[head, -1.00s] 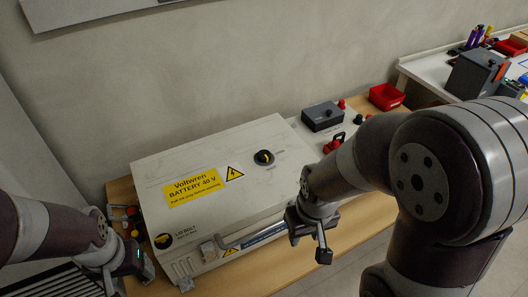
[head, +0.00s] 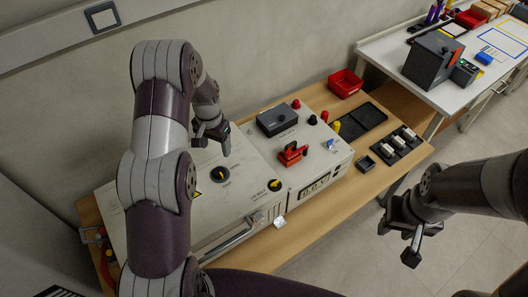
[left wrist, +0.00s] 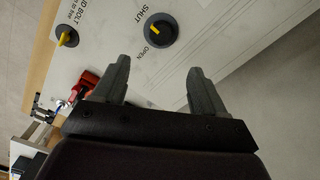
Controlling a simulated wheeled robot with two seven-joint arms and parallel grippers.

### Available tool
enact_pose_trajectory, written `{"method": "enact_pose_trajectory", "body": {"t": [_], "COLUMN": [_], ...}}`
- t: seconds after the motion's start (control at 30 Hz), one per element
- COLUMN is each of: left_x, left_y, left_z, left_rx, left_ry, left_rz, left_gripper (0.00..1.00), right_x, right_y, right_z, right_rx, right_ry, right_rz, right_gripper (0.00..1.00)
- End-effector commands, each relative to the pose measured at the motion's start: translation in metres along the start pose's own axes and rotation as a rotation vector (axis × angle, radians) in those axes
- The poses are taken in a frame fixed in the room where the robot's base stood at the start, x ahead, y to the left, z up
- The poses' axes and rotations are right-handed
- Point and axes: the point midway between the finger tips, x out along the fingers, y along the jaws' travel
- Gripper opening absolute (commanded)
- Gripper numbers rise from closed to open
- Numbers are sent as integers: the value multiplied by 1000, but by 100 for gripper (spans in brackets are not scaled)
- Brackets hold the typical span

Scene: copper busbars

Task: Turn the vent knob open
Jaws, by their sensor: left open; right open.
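The vent knob (head: 220,174) is a round black dial with a yellow pointer on the top of the pale battery box (head: 240,208). In the left wrist view the knob (left wrist: 161,30) has the printed words SHUT and OPEN beside it. Its pointer lies toward the side with the lettering; I cannot tell its exact setting. My left gripper (head: 213,143) is above the box, behind the knob in the head view, open and empty. In its wrist view the knob lies beyond the gap between its fingers (left wrist: 158,70), apart from them. My right gripper (head: 404,240) is open and empty, off the bench's front right.
The lid bolt knob (head: 275,185) is near the box's front right corner. A red handle (head: 292,153), a dark grey box (head: 277,121) and a display panel (head: 314,188) are to the right. A red bin (head: 345,84) stands behind. The floor at right is clear.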

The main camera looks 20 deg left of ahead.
Motion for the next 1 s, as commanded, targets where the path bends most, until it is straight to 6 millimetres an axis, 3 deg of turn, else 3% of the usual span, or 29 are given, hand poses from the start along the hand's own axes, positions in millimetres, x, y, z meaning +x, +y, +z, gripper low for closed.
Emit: {"method": "enact_pose_trajectory", "body": {"t": [0.17, 0.6, 0.73, 1.0], "left_x": [7, 107, 120, 125], "left_y": [0, 1, 0, 0], "left_z": [0, 1, 1, 1], "left_rx": [72, 71, 70, 70], "left_ry": [-9, -7, -6, -5], "left_rz": [4, 3, 3, 2], "left_gripper": [72, 72, 72, 72], "right_x": [-4, -30, -31, -31], "right_y": [0, 0, 0, 0], "right_z": [0, -4, -4, -4], "right_rx": [0, 0, 0, 0], "right_ry": [0, 0, 1, 0], "right_rz": [0, 0, 0, 0], "right_gripper": [43, 43, 43, 43]}}
